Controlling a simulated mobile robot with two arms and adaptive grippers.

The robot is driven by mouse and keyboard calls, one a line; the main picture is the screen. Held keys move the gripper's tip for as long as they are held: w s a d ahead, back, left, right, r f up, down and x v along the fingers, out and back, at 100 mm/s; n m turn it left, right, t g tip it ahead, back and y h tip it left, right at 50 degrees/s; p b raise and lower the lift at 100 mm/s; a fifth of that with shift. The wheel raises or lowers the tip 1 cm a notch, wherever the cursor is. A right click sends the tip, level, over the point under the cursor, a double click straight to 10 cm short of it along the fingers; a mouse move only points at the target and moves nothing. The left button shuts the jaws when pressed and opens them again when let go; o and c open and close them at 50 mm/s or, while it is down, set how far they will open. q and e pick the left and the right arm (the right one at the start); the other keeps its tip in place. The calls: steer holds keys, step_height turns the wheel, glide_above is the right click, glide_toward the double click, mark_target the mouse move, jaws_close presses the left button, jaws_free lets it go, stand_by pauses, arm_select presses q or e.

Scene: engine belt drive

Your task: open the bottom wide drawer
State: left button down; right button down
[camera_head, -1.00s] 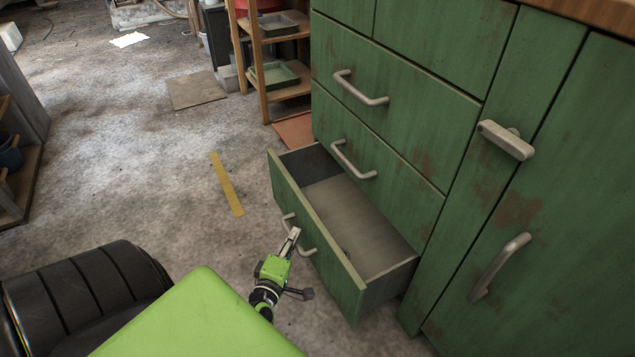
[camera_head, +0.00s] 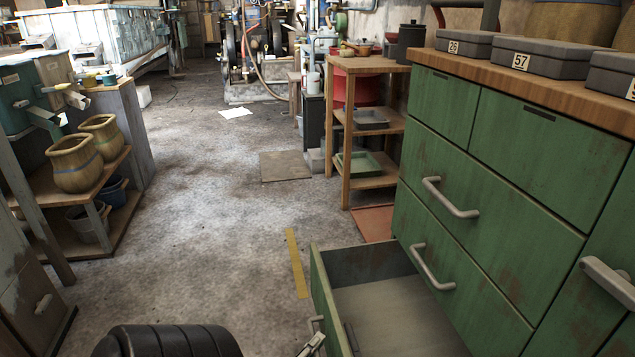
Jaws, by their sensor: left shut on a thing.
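The bottom wide drawer (camera_head: 323,300) of the green cabinet is pulled out, and I see into its empty-looking, pale floor (camera_head: 400,315). Its lower front is cut off by the picture's bottom edge. Its metal bar handle (camera_head: 316,325) shows only in part on the drawer's outer face. My left gripper (camera_head: 312,344) shows only its finger ends at the bottom edge, shut on this handle. My right gripper is not in view.
Two shut wide drawers with handles (camera_head: 450,198) (camera_head: 432,268) sit above the open one. A wooden shelf (camera_head: 370,68) stands behind the cabinet. Clay pots (camera_head: 76,165) stand on a rack at left. The concrete floor between is mostly clear, with a yellow strip (camera_head: 297,262).

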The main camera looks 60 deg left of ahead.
arm_select(q)
steer(key=c, duration=2.1)
jaws_free()
steer(key=v, duration=1.2)
steer(key=shift+s+f, duration=0.1)
